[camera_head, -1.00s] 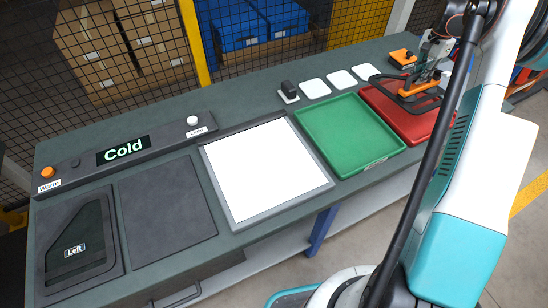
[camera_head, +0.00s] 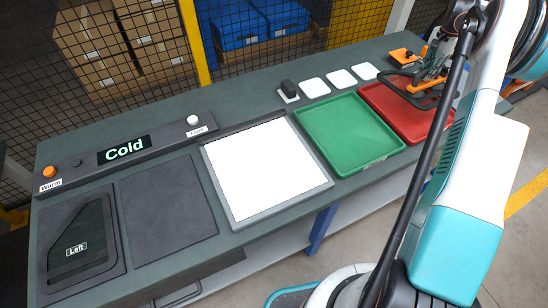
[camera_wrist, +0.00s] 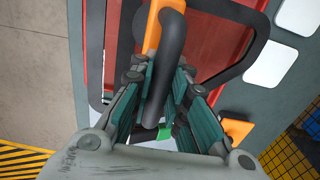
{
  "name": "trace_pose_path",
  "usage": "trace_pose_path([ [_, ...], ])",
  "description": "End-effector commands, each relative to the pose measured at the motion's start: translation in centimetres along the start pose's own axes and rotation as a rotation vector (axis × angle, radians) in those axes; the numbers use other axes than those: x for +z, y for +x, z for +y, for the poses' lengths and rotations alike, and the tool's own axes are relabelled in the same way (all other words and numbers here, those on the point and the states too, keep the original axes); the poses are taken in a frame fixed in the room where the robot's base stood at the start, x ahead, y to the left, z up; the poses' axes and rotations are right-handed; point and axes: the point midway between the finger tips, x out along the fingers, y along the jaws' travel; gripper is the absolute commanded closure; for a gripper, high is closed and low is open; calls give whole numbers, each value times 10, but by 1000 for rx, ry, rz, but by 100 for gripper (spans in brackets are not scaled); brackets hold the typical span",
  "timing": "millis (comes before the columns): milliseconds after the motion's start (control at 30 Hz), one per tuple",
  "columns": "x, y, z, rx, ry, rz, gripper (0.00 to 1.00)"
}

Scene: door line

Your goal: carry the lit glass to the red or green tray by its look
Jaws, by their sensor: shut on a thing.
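My gripper (camera_wrist: 158,125) is shut on the dark curved handle (camera_wrist: 168,60) of the glass; in the head view my gripper (camera_head: 436,68) is partly hidden by the arm. The glass is a see-through pane (camera_wrist: 215,45) in a dark frame, with an orange strip under the handle. The glass frame (camera_head: 388,81) is over the red tray (camera_head: 378,96) in the head view. I cannot tell whether it touches the tray. The green tray (camera_head: 350,132) stands empty to its left. The bright white light panel (camera_head: 265,170) is bare.
A console with a display (camera_head: 124,150) reading "Cold" stands at the back left. A dark pane labelled "Left" (camera_head: 76,250) lies at the front left beside a bare dark pad (camera_head: 168,210). White squares (camera_head: 340,79) and an orange block (camera_head: 402,56) lie behind the trays.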

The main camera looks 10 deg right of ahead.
Motion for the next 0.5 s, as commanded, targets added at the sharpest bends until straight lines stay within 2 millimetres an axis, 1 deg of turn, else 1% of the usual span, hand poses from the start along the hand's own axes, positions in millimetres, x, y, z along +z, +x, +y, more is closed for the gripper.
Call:
trace_pose_path([
  [167,0,4,0,0,0,0,100],
  [500,0,22,0,0,0,0,100],
])
